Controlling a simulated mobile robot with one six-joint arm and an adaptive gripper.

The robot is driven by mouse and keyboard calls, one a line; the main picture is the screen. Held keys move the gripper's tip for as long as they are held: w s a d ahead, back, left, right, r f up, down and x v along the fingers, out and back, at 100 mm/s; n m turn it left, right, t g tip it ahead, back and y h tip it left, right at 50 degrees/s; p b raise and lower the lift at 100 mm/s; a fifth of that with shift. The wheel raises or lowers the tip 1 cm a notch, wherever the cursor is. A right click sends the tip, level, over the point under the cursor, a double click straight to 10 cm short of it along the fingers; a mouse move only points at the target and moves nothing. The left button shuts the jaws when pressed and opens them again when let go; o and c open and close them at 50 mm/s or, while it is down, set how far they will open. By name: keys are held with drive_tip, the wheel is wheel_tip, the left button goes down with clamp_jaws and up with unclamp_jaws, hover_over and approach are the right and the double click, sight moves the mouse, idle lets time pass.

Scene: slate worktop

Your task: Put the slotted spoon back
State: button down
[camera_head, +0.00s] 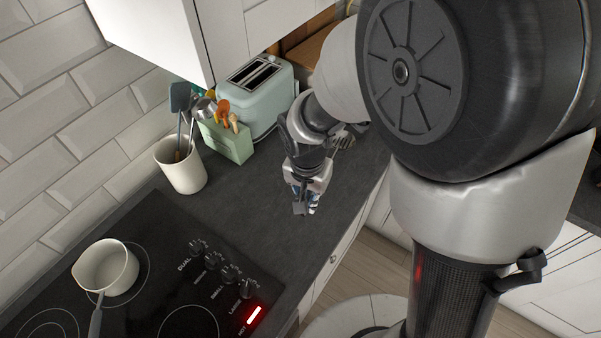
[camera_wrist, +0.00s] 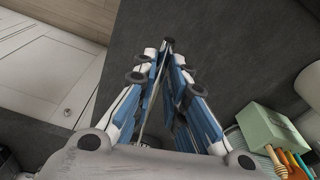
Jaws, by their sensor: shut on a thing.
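My gripper (camera_head: 306,205) is low over the dark worktop, right of the utensil crock and near the front edge. In the wrist view its blue-and-white fingers (camera_wrist: 168,50) come together at the tips on a thin metal handle, which I take as the slotted spoon's (camera_wrist: 154,96). The handle runs back between the fingers toward the palm. A slotted metal head (camera_head: 344,137) shows behind my wrist in the head view, partly hidden by my arm. The cream crock (camera_head: 181,172) stands upright by the wall and holds several utensils.
A green block (camera_head: 228,142) with wooden-handled tools and a green toaster (camera_head: 266,100) stand behind the crock. A hob (camera_head: 150,290) with a cream saucepan (camera_head: 107,270) is at lower left; its red indicator is lit. Worktop between crock and gripper is clear.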

drive_tip(key=shift+s+d, duration=0.1)
drive_tip(key=shift+s, duration=0.2)
wheel_tip(320, 180, down, 7)
drive_tip(key=b, duration=0.6)
idle(0.4)
drive_tip(key=shift+r, duration=0.15)
drive_tip(key=c, duration=1.5)
unclamp_jaws()
drive_tip(key=shift+c, duration=0.2)
drive_tip(key=shift+r, duration=0.1)
drive_tip(key=shift+c, duration=0.3)
wheel_tip(320, 180, up, 8)
drive_tip(key=p, duration=0.6)
